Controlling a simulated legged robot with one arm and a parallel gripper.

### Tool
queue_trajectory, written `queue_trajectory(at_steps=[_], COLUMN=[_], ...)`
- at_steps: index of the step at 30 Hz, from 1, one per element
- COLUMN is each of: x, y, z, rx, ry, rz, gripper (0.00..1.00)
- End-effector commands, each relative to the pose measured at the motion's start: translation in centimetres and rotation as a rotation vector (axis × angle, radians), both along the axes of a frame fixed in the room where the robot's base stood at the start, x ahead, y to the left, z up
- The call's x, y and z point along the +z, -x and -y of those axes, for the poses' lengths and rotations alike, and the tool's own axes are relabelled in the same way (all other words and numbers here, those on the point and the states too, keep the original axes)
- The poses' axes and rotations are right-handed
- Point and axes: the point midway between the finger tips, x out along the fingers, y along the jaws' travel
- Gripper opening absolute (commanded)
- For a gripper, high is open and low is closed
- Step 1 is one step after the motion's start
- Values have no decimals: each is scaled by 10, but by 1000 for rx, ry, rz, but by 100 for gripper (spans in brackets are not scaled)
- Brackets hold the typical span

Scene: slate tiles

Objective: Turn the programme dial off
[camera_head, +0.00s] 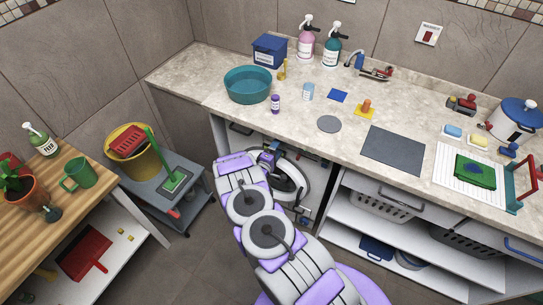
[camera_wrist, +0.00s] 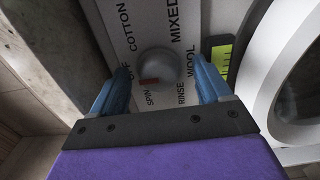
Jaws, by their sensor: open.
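The programme dial (camera_wrist: 158,66) is a round grey knob on a pale panel in the wrist view. Its short red mark sits at the knob's lower left, near the word SPIN. COTTON, MIXED, WOOL, RINSE and SPIN are printed around it; a partly covered word at the left looks like OFF. My gripper (camera_wrist: 163,75) is open, its two blue fingers either side of the dial, with gaps showing; I cannot tell how deep they reach. In the head view my arm reaches to the washing machine (camera_head: 296,190) under the counter and hides the dial.
A green-yellow display (camera_wrist: 221,60) and the round white door rim (camera_wrist: 268,95) lie right of the dial. The stone counter (camera_head: 215,75) overhangs the machine, holding a teal basin (camera_head: 248,84) and bottles. A grey cart (camera_head: 190,185) stands left of my arm.

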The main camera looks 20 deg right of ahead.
Motion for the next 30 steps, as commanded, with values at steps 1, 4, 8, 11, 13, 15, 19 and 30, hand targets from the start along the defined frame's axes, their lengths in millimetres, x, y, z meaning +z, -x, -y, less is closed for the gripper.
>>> queue_trajectory(at_steps=[1,4,8,11,13,15,19,30], x=[0,1,1,0,0,0,-1,-1], y=[2,9,26,39,49,59,76,103], z=[-4,-15,-36,-54,-66,-79,-101,-133], rx=[2,4,5,6,5,5,6,1], ry=[0,0,1,0,0,0,2,-1], rz=[-1,0,-3,-3,-4,-3,-4,-2], gripper=[78,78,78,78,78,78,78,78])
